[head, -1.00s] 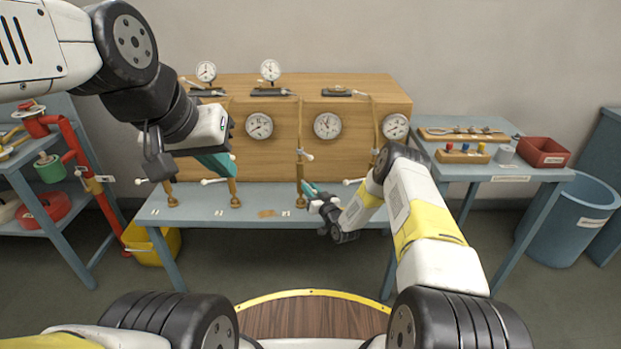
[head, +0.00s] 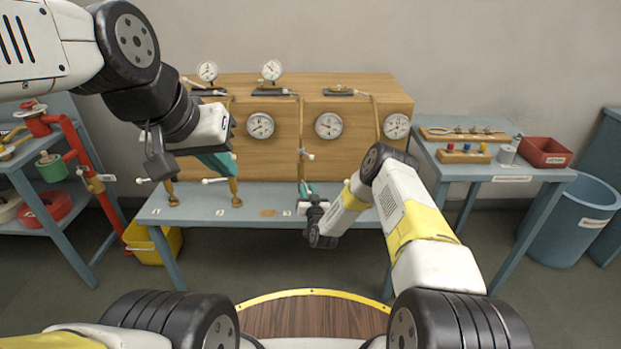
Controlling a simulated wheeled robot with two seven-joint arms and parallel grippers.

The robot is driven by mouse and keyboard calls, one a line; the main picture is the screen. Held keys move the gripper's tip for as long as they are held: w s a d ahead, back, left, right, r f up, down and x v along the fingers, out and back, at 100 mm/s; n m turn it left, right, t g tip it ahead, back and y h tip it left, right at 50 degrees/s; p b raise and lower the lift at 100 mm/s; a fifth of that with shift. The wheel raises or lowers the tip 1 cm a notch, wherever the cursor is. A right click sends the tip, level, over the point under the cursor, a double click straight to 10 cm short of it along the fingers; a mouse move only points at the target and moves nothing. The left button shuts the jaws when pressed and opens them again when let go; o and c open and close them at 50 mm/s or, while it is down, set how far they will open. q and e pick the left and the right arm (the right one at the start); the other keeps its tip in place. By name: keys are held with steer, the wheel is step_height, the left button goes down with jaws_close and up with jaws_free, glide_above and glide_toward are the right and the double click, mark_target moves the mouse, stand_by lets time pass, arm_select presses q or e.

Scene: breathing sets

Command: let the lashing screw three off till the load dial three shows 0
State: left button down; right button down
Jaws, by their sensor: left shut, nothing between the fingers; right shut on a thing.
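The wooden crate (head: 352,96) stands on the blue-grey bench, tied by several straps. Load dial three (head: 328,125) is the round white dial right of the third strap; its needle is too small to read. Lashing screw three stands by the bench label 3 (head: 287,212), and its lower part is mostly hidden by my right gripper. My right gripper (head: 307,190) is shut on lashing screw three, low on the strap, under the pale cross handle (head: 307,155). My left gripper (head: 222,163) is shut and empty in front of the crate's left part, hiding some of it.
Other dials (head: 260,125) (head: 397,125) sit on the crate front, and two small gauges (head: 271,70) stand on top. Screw two (head: 236,195) stands left of my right gripper. A side table (head: 450,172) and blue bin (head: 565,225) are at right.

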mark_target(301, 181)
steer(key=shift+s+a+m+h, duration=0.1)
steer(key=shift+a+m+h, duration=0.7)
steer(key=shift+h, duration=0.7)
steer(key=shift+w+a+m+h, duration=0.1)
steer(key=shift+a+m+h, duration=0.45)
steer(key=shift+m+h, duration=0.8)
steer(key=shift+s+a+m+h, duration=0.1)
steer(key=shift+a+m+h, duration=0.6)
steer(key=shift+h, duration=0.95)
steer(key=shift+r, duration=0.1)
steer(key=c, duration=1.2)
jaws_free()
steer(key=v, duration=0.7)
steer(key=shift+s, duration=0.35)
steer(key=shift+a, duration=0.15)
